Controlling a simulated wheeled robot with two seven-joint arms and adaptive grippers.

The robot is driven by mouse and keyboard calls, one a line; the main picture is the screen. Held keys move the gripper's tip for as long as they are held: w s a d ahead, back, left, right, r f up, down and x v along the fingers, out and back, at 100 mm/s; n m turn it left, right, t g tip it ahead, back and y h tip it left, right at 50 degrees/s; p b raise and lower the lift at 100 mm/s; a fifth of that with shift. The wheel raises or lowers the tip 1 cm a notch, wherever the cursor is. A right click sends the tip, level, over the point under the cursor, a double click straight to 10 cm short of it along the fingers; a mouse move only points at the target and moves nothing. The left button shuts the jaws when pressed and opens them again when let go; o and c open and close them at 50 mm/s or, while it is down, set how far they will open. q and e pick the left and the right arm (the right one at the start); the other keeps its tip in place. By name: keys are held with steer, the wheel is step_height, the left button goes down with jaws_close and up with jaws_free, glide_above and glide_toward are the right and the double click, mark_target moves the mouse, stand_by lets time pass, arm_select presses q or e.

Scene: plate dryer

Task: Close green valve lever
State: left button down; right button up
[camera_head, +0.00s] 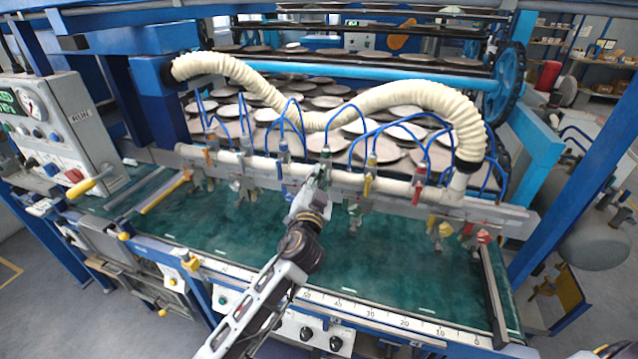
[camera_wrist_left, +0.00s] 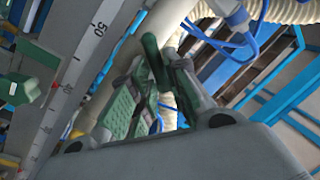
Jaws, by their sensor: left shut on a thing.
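The green valve lever (camera_head: 325,154) is on the white pipe behind the green belt, in the middle of the head view. In the left wrist view the green lever (camera_wrist_left: 152,58) stands between the fingers. My left gripper (camera_head: 319,183) reaches up to it over the belt. In the left wrist view my left gripper (camera_wrist_left: 157,76) is shut on the lever, with a finger on each side. The gripper partly hides the lever and its valve in the head view. My right gripper is not in view.
The white pipe (camera_head: 240,162) carries several other valves with blue hoses. A yellow lever (camera_head: 368,186) is just right of my gripper. A ribbed cream hose (camera_head: 400,92) arches above. The green belt (camera_head: 400,265) is open below, with a scale rail (camera_head: 400,328) along its front.

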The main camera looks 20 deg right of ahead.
arm_select(q)
steer(key=shift+w+a+r+m+g+h+p, duration=0.15)
steer(key=shift+m+h, duration=0.35)
steer(key=shift+m, duration=1.7)
steer(key=shift+a+r+m+g+h+p, duration=0.1)
steer(key=shift+r+m+h+p, duration=0.3)
steer(key=shift+m, duration=1.8)
steer(key=shift+w+a+f+m+g+h+p, duration=0.15)
steer(key=shift+m+h, duration=0.45)
steer(key=shift+m, duration=1.6)
steer(key=shift+r, duration=0.1)
steer(key=c, duration=1.5)
jaws_free()
steer(key=shift+o, duration=0.2)
steer(key=shift+s+a, duration=0.1)
steer(key=shift+s, duration=0.1)
steer(key=v, duration=1.1)
steer(key=shift+s+a+f, duration=0.15)
steer(key=shift+s+f, duration=0.05)
steer(key=shift+f, duration=0.05)
